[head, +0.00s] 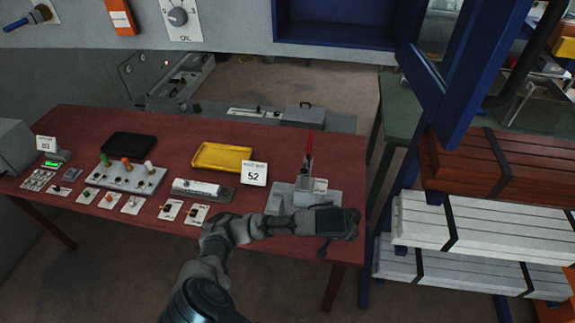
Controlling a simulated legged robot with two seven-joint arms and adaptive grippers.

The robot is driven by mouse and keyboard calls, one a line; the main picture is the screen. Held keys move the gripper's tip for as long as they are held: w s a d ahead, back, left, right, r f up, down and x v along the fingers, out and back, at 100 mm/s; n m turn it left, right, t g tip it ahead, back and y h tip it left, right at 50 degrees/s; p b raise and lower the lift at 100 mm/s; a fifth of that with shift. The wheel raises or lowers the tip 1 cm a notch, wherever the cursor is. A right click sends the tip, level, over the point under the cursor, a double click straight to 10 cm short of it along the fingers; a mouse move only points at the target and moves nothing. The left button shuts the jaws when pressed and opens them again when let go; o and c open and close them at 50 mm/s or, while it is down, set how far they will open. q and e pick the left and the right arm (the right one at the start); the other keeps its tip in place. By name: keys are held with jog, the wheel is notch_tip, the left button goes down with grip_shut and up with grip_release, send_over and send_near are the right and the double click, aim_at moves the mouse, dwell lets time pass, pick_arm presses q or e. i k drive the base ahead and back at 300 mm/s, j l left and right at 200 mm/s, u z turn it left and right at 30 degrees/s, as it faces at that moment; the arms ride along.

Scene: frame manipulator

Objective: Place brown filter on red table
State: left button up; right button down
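The red table (75,130) fills the left and middle of the head view. A brown slatted slab with black straps (470,170), which looks like the brown filter, lies on the blue rack at the right, above white slabs. One arm, which I take as my left, comes in from the bottom left of centre and bends to the right. Its gripper (345,224) is over the table's front right corner, left of the rack and apart from the brown slab. Its fingers are too dark and small to tell whether they are open or shut. My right gripper is not in view.
White strapped slabs (465,225) lie below the brown one. A lever device with a red handle (308,155) stands at the table's right end. A yellow tray (222,157), black tray (129,144) and switch panels cover much of the table. A blue post (462,80) stands by the rack.

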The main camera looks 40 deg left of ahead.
aim_at(223, 159)
jog(key=k+j+u, duration=0.1)
jog(key=k+j, duration=0.15)
jog(key=j, duration=0.15)
jog(key=k+j+u, duration=0.15)
jog(key=j, duration=0.25)
jog(key=i+j+u, duration=0.2)
jog(key=i+j, duration=0.65)
jog(key=i, duration=0.2)
